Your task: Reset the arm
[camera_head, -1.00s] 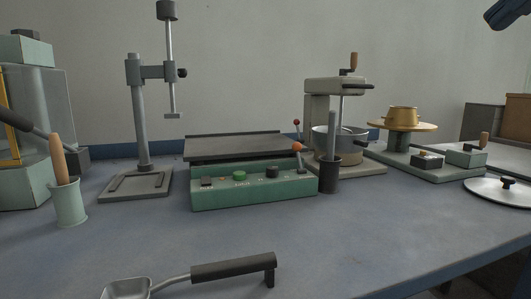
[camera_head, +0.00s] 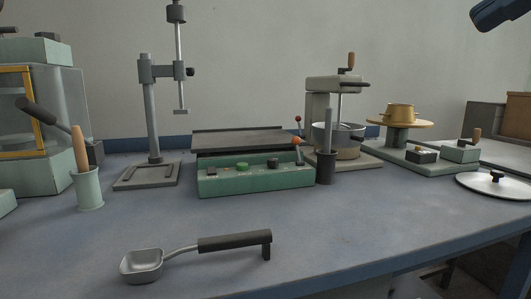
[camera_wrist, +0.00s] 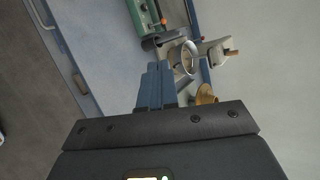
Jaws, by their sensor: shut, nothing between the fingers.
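My gripper (camera_wrist: 156,86) shows in the wrist view with its two blue fingers together and nothing between them. It is up in the air, and the bench equipment shows beyond its tips. In the head view only a dark blue part of my arm shows at the top right corner, well above the bench and apart from everything on it. The fingers are out of that view.
A scoop (camera_head: 142,264) with a dark handle lies at the front of the bench (camera_head: 340,235). Behind it stand a green control box (camera_head: 255,183), a press stand (camera_head: 152,110), a pot mixer (camera_head: 335,85), a turntable (camera_head: 400,125) and a lid (camera_head: 495,186). The front right bench top is clear.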

